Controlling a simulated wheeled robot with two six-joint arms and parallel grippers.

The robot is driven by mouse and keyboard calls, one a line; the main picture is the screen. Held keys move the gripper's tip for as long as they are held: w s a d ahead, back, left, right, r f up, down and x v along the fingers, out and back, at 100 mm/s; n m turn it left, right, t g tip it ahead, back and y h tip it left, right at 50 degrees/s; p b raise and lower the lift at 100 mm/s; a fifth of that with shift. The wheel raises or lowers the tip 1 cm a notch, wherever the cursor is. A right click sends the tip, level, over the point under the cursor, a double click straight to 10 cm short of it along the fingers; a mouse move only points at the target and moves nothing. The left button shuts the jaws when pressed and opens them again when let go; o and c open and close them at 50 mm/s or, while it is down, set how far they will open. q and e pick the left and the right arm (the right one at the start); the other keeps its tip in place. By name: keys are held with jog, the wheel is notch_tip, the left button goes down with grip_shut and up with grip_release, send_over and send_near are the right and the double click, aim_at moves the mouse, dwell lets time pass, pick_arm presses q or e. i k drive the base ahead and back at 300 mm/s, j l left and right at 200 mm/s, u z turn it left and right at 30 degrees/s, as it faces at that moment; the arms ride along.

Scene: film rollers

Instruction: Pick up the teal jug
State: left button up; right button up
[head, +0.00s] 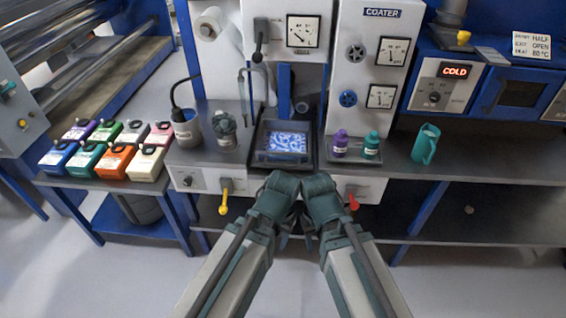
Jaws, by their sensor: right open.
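A purple bottle (340,144) and a teal bottle (371,146) stand left of the jug. An oven marked COLD (445,88) is behind. The bench right of the jug (500,160) is clear.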

aim_at(424, 149)
jog(key=i+l, duration=0.15)
jog(key=i, duration=0.25)
jog(key=i+l+z, duration=0.15)
jog(key=i, duration=0.25)
